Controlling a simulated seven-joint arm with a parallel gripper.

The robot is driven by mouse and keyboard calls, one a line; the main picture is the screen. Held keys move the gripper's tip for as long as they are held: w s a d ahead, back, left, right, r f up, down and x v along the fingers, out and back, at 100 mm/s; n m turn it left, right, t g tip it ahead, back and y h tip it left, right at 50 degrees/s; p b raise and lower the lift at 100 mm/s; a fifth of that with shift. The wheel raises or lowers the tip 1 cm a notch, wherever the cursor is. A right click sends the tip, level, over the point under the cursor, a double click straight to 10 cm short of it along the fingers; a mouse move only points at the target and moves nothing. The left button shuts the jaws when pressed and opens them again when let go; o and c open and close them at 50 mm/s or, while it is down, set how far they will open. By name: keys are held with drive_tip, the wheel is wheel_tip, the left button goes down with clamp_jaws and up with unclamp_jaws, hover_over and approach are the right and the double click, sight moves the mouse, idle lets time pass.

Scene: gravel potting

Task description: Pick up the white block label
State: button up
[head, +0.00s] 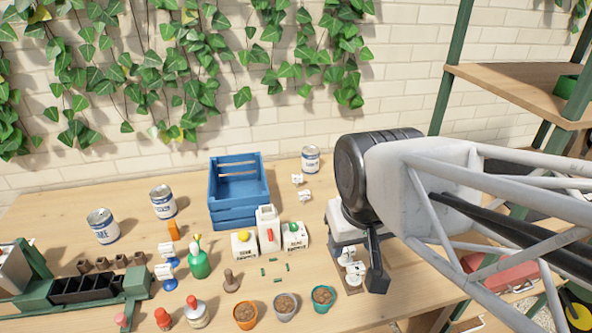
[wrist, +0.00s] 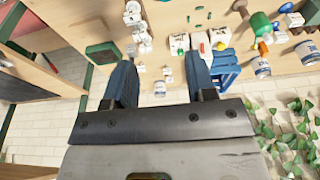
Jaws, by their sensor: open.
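Two small white block labels lie on the table right of the blue crate in the head view, one farther back (head: 297,179) and one nearer (head: 304,195). In the wrist view two white blocks (wrist: 167,70) show between my fingers in the picture, well beyond the tips. More white block pieces (head: 354,270) sit close to my gripper in the head view; they also show in the wrist view (wrist: 138,50). I cannot tell which block is meant. My gripper (wrist: 160,62) is open and empty, above the right part of the table. My arm hides part of this area.
The blue crate (head: 238,217) stands behind white boxes (head: 244,244) with coloured knobs. Cans (head: 311,158), a green spray bottle (head: 198,262), plant pots (head: 323,297) and a green tray rack (head: 85,290) stand around. A shelf (head: 520,88) rises at right. The front-middle table has bare patches.

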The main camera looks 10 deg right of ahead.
drive_tip(key=w+d+f+m, duration=0.1)
drive_tip(key=w+d+m, duration=0.15)
drive_tip(key=w, duration=0.45)
drive_tip(key=w+d+f+m+g, duration=0.15)
drive_tip(key=w+m, duration=0.25)
drive_tip(key=w, duration=0.4)
drive_tip(key=w+d+f+m, duration=0.2)
drive_tip(key=w+m, duration=0.2)
drive_tip(key=w, duration=0.3)
drive_tip(key=w+d+f+m, duration=0.3)
drive_tip(key=w+f, duration=0.2)
drive_tip(key=w, duration=0.1)
drive_tip(key=w+d+f+m, duration=0.3)
drive_tip(key=w+d+f, duration=0.1)
drive_tip(key=w+f, duration=0.2)
drive_tip(key=w+d+f+m+g, duration=0.1)
drive_tip(key=w+d+f+m, duration=0.2)
drive_tip(key=w+f, duration=0.3)
drive_tip(key=shift+w+d+m, duration=0.3)
drive_tip(key=shift+d+m, duration=0.05)
drive_tip(key=shift+w+d+f, duration=0.15)
drive_tip(key=shift+f, duration=0.2)
drive_tip(key=shift+f, duration=1.3)
